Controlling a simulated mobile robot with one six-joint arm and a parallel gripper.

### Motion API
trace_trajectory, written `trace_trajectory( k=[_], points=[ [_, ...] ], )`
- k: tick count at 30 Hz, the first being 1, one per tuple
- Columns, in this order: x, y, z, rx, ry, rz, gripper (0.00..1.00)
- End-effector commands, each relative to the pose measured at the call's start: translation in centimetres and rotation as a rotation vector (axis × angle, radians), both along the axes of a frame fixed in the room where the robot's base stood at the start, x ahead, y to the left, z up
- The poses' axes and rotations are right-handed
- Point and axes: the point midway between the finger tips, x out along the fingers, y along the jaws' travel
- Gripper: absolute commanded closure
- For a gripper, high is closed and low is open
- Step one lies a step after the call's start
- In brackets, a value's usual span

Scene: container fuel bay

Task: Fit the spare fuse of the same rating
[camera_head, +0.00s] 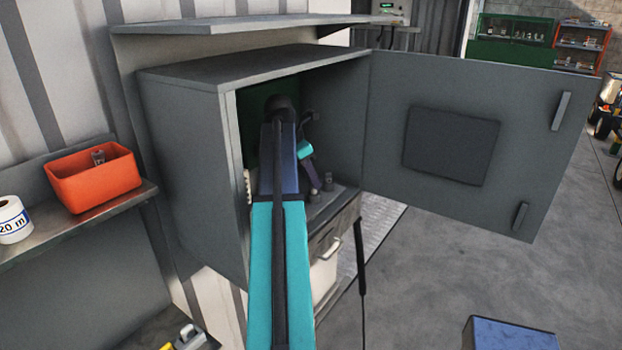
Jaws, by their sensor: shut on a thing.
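The grey cabinet (190,160) stands open, its door (455,200) swung out to the right. My teal and dark blue arm reaches into it and covers much of the opening. My gripper is hidden behind the arm, so neither its fingers nor anything in them can be seen. Part of a dark green panel (253,132) shows at the back inside. No fuse or fuse holder can be made out there. An orange bin (92,186) on the left shelf holds a small grey object (98,157), too small to identify.
A white tape roll (14,220) sits beside the bin on the grey shelf (60,236). A flat canopy (230,27) juts out above the cabinet. The open door bounds the right side. The concrete floor (430,285) beyond it is largely clear.

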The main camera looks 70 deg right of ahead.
Motion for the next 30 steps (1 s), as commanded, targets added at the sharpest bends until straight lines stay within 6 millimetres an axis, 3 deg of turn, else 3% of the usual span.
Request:
trace_trajectory(
  k=[17, 18, 21, 30],
  points=[
    [0.02, -0.02, -0.78, -0.001, -0.001, 0.000, 1.00],
    [0.01, -0.01, -0.78, 0.000, 0.000, 0.000, 0.78],
    [0.02, -0.01, -0.77, 0.000, 0.000, 0.000, 0.62],
    [0.03, 0.00, -0.77, 0.000, 0.000, 0.000, 0.62]
  ],
)
